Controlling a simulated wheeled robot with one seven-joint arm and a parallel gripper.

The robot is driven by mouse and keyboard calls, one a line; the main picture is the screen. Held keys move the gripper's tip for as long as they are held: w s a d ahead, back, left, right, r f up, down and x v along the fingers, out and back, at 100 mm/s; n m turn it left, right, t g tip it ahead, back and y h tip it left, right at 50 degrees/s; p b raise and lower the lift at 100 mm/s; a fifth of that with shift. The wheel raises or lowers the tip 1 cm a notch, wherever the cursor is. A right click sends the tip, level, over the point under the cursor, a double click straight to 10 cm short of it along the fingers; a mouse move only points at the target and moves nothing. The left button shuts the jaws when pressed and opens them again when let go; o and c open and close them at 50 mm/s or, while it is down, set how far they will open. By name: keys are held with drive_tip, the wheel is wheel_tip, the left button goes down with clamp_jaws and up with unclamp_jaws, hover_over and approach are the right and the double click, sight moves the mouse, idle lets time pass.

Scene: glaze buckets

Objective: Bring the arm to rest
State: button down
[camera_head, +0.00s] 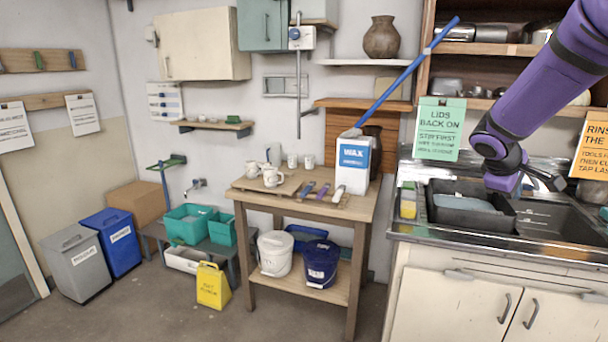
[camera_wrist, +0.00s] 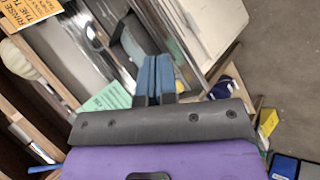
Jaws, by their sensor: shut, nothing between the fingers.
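My purple arm (camera_head: 545,70) reaches in from the upper right in the head view and bends down at a black joint over the sink. My gripper (camera_wrist: 158,62) shows in the wrist view with its two blue fingers side by side, shut and empty. In the head view its fingers cannot be made out; the purple wrist part (camera_head: 502,183) hangs just above the right side of a black tub (camera_head: 475,222). A grey-blue flat thing (camera_head: 465,203) lies in the tub. I cannot tell how much clearance there is below the wrist.
The steel sink counter (camera_head: 420,232) lies under my arm, with open shelves (camera_head: 482,48) behind. A wooden table (camera_head: 300,205) left of it holds mugs, tools and a white wax container (camera_head: 353,165) with a blue stick. Two buckets stand below.

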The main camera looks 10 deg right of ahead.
drive_tip(key=s+a+r+m+t+y, duration=0.1)
drive_tip(key=s+a+r+m+y, duration=0.1)
drive_tip(key=s+a, duration=0.9)
drive_tip(key=s+a+r+m+t+y, duration=0.2)
drive_tip(key=s+a+r+m+y, duration=0.1)
drive_tip(key=s+a, duration=0.9)
drive_tip(key=a+r+y, duration=0.1)
drive_tip(key=y, duration=0.1)
drive_tip(key=shift+s+a+r+y, duration=0.2)
drive_tip(key=shift+r+y, duration=0.05)
drive_tip(key=shift+y, duration=0.15)
